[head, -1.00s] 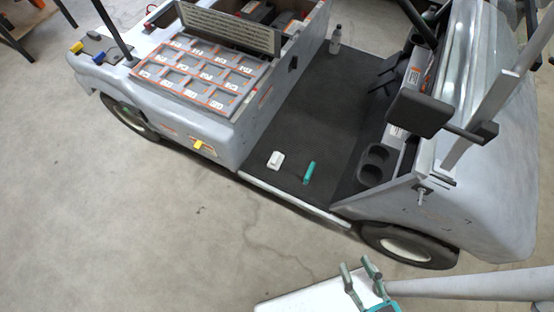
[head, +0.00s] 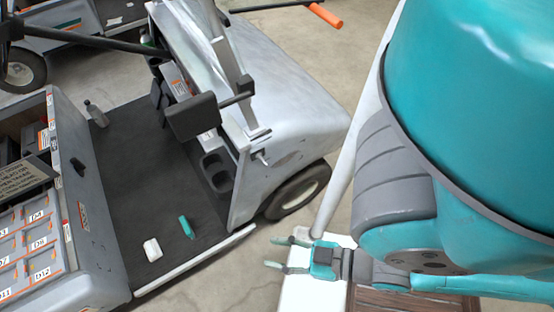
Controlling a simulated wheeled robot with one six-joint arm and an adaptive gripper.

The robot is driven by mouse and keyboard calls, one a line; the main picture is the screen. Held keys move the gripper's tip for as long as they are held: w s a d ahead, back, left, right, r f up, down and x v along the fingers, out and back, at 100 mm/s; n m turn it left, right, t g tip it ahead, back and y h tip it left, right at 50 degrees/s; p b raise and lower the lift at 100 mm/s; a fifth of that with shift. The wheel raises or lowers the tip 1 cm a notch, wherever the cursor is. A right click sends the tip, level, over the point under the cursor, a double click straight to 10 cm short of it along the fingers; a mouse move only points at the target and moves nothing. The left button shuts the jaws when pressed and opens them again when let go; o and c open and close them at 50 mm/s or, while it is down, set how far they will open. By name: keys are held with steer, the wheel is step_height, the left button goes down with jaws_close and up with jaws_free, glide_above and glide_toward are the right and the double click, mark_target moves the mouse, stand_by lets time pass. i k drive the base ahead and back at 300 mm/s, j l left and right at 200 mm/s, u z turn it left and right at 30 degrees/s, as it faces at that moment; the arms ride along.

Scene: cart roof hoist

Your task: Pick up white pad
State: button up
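The white pad (head: 152,249) is a small rounded block lying on the dark floor mat of the cart, near the mat's front edge. A teal cylinder-like object (head: 186,227) lies just to its right, apart from it. My gripper (head: 278,253) is to the right of the cart's sill, well away from the pad. Its two greenish fingers point left and stand apart with nothing between them.
The cart's floor mat (head: 135,150) is open around the pad. A labelled battery tray (head: 30,240) borders it on the left, and the front cowl with cup holders (head: 215,170) on the right. A pale sill (head: 195,258) edges the near side.

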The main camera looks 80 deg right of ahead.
mark_target(152, 248)
steer(key=i+j+z, duration=0.1)
steer(key=i+j, duration=0.15)
steer(key=i+j+z, duration=0.15)
steer(key=j, duration=0.25)
steer(key=i+j+z, duration=0.1)
steer(key=i+j, duration=0.25)
steer(key=i+j+z, duration=0.15)
steer(key=j, duration=0.2)
steer(key=i+j+z, duration=0.1)
steer(key=i+j, duration=0.15)
steer(key=j, duration=0.15)
steer(key=i+j+z, duration=0.15)
steer(key=j, duration=0.3)
